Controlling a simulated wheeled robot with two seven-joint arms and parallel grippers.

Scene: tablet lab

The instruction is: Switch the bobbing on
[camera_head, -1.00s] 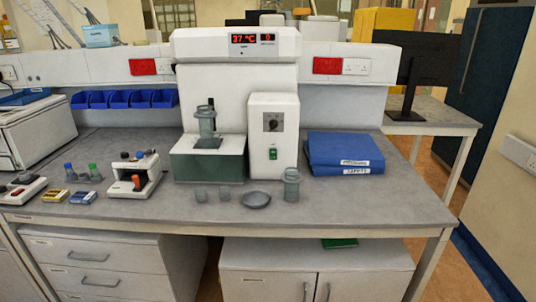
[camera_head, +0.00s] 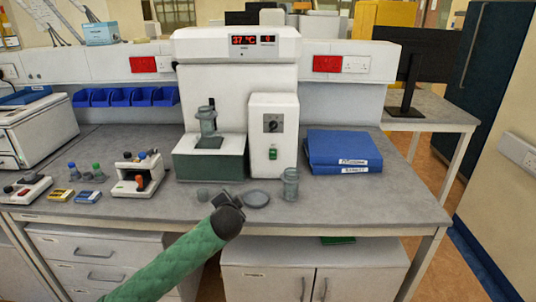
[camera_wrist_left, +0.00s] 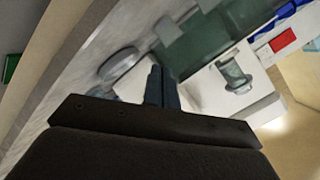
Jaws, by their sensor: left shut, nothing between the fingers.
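The tester is a white machine with a red 37 °C display (camera_head: 252,40). A glass vessel (camera_head: 207,120) stands over its dark green bath (camera_head: 210,167), and the vessel also shows in the left wrist view (camera_wrist_left: 235,75). To the right, the white control box (camera_head: 287,115) has a dark knob (camera_head: 273,124) and a green switch (camera_head: 273,155). My left gripper (camera_head: 232,195) is shut and empty, in front of the bath, lower left of the switch and apart from it. Its fingers (camera_wrist_left: 161,85) are together in the left wrist view. My right gripper is not in view.
A shallow dish (camera_head: 257,198) lies beside my left gripper. A small cup (camera_head: 203,194) stands to its left and a glass jar (camera_head: 290,184) to its right. Blue binders (camera_head: 343,150) lie right of the control box. The bench front right (camera_head: 385,205) is clear.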

